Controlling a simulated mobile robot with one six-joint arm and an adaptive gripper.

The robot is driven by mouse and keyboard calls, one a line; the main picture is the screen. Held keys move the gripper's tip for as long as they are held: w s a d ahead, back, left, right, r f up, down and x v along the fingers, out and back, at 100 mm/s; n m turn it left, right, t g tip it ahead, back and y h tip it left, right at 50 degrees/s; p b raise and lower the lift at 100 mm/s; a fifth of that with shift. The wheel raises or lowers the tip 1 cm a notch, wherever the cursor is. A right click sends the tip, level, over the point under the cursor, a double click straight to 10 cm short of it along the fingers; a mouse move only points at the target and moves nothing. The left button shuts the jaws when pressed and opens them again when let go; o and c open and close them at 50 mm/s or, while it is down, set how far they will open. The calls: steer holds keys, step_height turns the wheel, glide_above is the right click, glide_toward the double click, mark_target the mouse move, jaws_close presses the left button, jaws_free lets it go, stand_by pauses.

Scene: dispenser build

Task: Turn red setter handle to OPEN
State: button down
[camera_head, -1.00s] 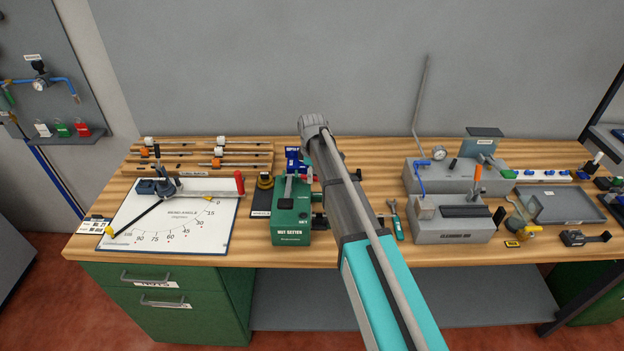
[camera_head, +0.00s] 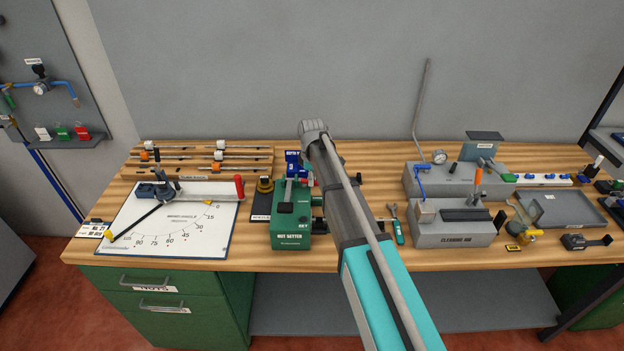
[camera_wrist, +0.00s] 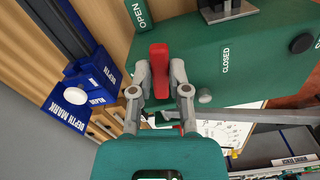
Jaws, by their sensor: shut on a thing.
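The red setter handle (camera_wrist: 159,70) is between my gripper's (camera_wrist: 159,78) two grey fingers in the wrist view, and the fingers are shut on it. It sits at the side of the green nut setter box (camera_wrist: 215,60). The OPEN label (camera_wrist: 139,13) is just above the handle, and the CLOSED label (camera_wrist: 226,60) is to its right, farther away. In the head view the nut setter (camera_head: 291,235) stands at the bench front, left of my arm. Only a small bit of red (camera_head: 310,181) shows there; my arm hides the fingers.
Blue depth mark blocks (camera_wrist: 66,110) lie left of the handle in the wrist view. In the head view, an angle board (camera_head: 175,225) is left of the nut setter. A wrench (camera_head: 396,222) and a grey cleaning jig (camera_head: 452,228) are to the right.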

steer(key=shift+w+n, duration=0.15)
steer(key=shift+n, duration=0.6)
steer(key=shift+w+n, duration=0.15)
steer(key=shift+n, duration=0.6)
steer(key=c, duration=0.6)
jaws_free()
steer(key=shift+m, duration=0.3)
